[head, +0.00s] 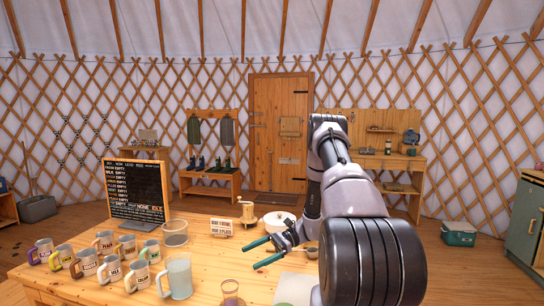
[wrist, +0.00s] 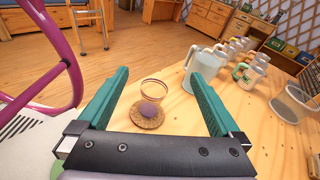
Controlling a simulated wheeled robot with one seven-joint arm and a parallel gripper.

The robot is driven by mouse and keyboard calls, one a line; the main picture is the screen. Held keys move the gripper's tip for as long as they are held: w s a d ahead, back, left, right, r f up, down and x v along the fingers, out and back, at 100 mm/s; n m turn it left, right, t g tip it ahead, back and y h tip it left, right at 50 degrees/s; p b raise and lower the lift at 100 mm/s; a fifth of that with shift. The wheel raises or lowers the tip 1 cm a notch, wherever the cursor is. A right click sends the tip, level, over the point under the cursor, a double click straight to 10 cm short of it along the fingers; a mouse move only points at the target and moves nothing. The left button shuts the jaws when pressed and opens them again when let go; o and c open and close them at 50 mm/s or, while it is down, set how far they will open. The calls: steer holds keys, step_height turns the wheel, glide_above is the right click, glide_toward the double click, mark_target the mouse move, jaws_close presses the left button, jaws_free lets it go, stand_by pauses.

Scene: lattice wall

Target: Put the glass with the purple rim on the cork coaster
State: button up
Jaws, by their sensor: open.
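A small clear glass (wrist: 152,97) stands upright in the wrist view, with purple in its lower part; its rim looks amber-brown there. It appears to be on the round cork coaster (wrist: 137,121). The glass also shows at the bottom edge of the head view (head: 231,290), partly cut off. My gripper (wrist: 159,73) is open and empty, its green fingers spread to either side of the glass in the picture, not touching it. In the head view my gripper (head: 252,257) hangs over the table, behind and right of the glass.
A frosted pitcher (head: 178,277) stands left of the glass, with several labelled mugs (head: 86,263) beyond it. A magenta curved frame (wrist: 76,75) fills the wrist view's left.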

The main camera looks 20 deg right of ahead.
steer(key=s+a+r+n+h, duration=0.2)
steer(key=s+r+n+h, duration=0.15)
steer(key=r, duration=0.85)
steer(key=s+a+r+n+h, duration=0.15)
steer(key=r+n+h, duration=0.3)
steer(key=r, duration=0.75)
steer(key=s+r+n+t+h, duration=0.3)
steer(key=s+r+t+h, duration=0.2)
steer(key=s+r, duration=1.1)
steer(key=s+t, duration=0.1)
steer(key=t, duration=0.2)
steer(key=shift+s+r+h, duration=0.2)
steer(key=shift+h, duration=0.2)
steer(key=shift+d, duration=0.2)
